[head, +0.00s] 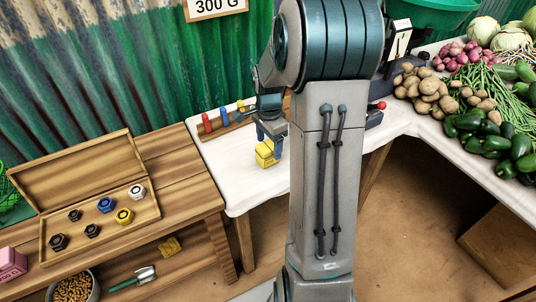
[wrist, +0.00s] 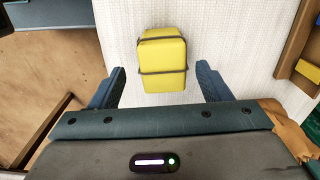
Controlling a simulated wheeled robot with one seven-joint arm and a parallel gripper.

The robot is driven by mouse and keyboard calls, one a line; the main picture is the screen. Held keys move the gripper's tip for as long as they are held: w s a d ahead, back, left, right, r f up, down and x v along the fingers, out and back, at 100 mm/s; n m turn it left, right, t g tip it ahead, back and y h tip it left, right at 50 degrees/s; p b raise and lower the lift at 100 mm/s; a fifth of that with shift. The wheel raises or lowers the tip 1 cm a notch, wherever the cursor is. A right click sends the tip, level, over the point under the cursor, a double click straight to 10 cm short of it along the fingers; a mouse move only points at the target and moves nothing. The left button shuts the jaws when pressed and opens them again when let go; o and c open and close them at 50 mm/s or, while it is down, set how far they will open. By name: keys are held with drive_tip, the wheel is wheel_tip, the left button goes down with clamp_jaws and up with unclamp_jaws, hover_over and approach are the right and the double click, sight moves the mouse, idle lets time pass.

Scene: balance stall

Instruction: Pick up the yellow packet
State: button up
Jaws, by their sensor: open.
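The yellow packet (head: 266,155) sits on the white-covered table, partly hidden by my gripper (head: 270,143) in the head view. In the wrist view the yellow packet (wrist: 163,60) is a small block with dark bands around it. My gripper (wrist: 162,88) is open, with one blue finger to the left and one to the right of the packet's near end. Clear cloth shows between each finger and the packet. I cannot tell the exact height of the fingers over the cloth.
A wooden rack (head: 222,127) with red, blue and yellow pieces stands behind the packet. A wooden box of hex weights (head: 100,222) lies on the bench at left. Potatoes (head: 425,92) and other vegetables cover the right table. White cloth (head: 235,180) is bare left of the packet.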

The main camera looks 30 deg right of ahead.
wheel_tip(320, 180, down, 5)
drive_tip(key=shift+w+a+f+b, duration=0.15)
drive_tip(key=shift+b, duration=0.15)
drive_tip(key=c, duration=1.2)
